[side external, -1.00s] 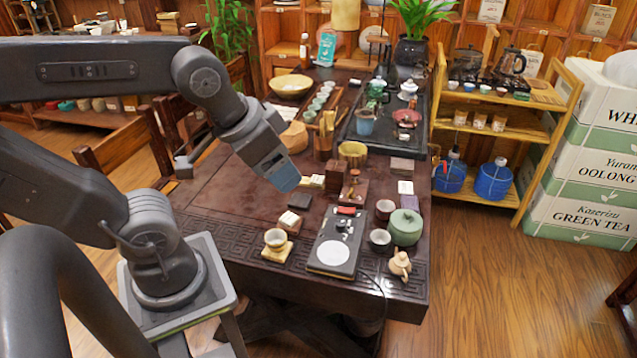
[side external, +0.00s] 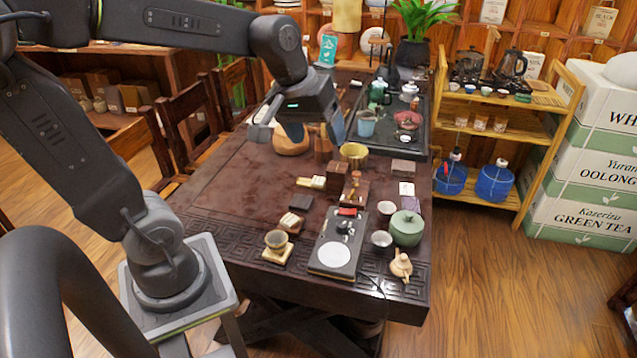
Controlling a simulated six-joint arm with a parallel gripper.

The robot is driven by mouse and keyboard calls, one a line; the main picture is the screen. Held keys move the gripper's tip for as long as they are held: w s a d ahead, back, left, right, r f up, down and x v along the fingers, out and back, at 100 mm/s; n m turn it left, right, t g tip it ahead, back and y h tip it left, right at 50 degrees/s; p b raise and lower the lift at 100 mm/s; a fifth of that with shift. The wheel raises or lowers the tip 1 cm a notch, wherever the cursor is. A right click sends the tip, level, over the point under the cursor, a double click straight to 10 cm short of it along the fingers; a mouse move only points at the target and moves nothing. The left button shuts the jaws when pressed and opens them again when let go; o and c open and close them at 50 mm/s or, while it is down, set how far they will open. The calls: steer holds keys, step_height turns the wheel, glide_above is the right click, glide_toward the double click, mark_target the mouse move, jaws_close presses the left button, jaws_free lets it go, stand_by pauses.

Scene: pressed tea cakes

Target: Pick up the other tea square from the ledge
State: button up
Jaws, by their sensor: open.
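Several small square blocks that could be tea squares lie on the dark carved table (side external: 215,185). A flat dark square (side external: 301,202) lies near the middle, and a brown-and-pale block (side external: 290,222) lies just in front of it. A dark brown block (side external: 336,176) stands further back, and another brown block (side external: 403,168) lies near the right edge. I cannot tell which is the named one, nor make out a clear ledge. My gripper (side external: 298,133) is open, fingers spread and apparently empty, above the back part of the table, away from these blocks.
A yellow bowl (side external: 354,154) stands behind. The table's left part is clear.

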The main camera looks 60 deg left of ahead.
steer(key=w+a+f+n+g+h, duration=0.1)
steer(key=w+a+f+n, duration=0.3)
steer(key=w+a+n, duration=0.5)
steer(key=n+h, duration=0.2)
steer(key=n, duration=0.9)
glide_above(318, 180)
steer(key=s+a, duration=0.2)
step_height(318, 180, down, 24)
steer(key=shift+a+r, duration=0.1)
steer(key=shift+r, duration=0.05)
steer(key=shift+x, duration=2.95)
steer(key=shift+r, duration=0.1)
steer(key=shift+c, duration=0.2)
steer(key=c, duration=1)
steer(key=shift+o, duration=0.2)
steer(key=shift+r, duration=0.1)
